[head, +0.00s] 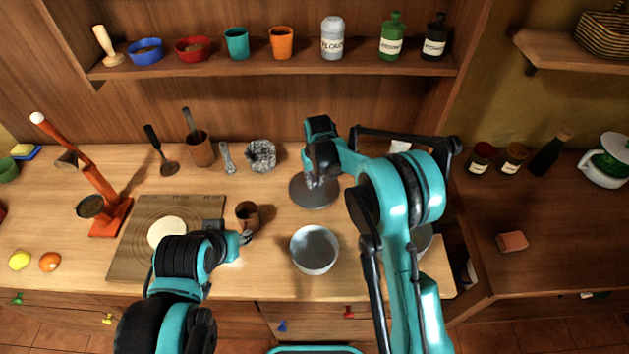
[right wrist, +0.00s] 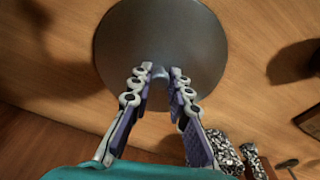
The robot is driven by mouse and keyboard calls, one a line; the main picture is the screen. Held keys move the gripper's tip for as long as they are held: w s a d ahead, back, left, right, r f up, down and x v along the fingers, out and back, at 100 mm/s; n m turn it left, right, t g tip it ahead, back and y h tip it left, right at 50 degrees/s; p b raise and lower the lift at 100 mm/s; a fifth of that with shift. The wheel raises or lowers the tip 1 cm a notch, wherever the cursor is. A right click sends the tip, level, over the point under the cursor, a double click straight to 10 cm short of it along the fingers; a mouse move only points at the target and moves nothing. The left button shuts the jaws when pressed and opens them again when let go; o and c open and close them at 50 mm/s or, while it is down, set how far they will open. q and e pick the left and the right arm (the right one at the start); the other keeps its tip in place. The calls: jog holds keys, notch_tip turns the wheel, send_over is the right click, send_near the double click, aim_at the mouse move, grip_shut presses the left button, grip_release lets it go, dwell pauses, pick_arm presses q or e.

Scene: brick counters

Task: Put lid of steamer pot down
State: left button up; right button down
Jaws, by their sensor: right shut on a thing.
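The round dark grey lid (head: 313,193) is over the wooden counter, behind the open metal pot (head: 314,250) and apart from it. My right gripper (head: 312,182) reaches down over the lid. In the right wrist view, the fingers of my right gripper (right wrist: 160,80) are closed around the small knob at the middle of the lid (right wrist: 155,35). I cannot tell whether the lid touches the counter. My left gripper (head: 244,238) is beside a brown cup (head: 247,215); its fingers are too small to read.
Another metal pot (head: 424,239) is partly hidden behind my right arm. A crumpled silvery object (head: 261,155) lies left of the lid. A cutting board (head: 130,258) with a pale round piece (head: 167,233) lies at the left. A shelf (head: 280,68) with cups and bottles runs along the back.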

aim_at(316, 190)
jog(key=shift+f, duration=0.1)
jog(key=c, duration=1.9)
grip_release()
jog(key=shift+f, duration=0.15)
jog(key=o, duration=0.5)
jog(key=shift+c, duration=0.2)
jog(key=shift+r, duration=0.2)
jog(key=shift+r, duration=0.35)
notch_tip(316, 190, up, 12)
jog(key=s+p, duration=0.1)
jog(key=p, duration=0.1)
jog(key=shift+s+d+f, duration=0.25)
jog(key=shift+d, duration=0.05)
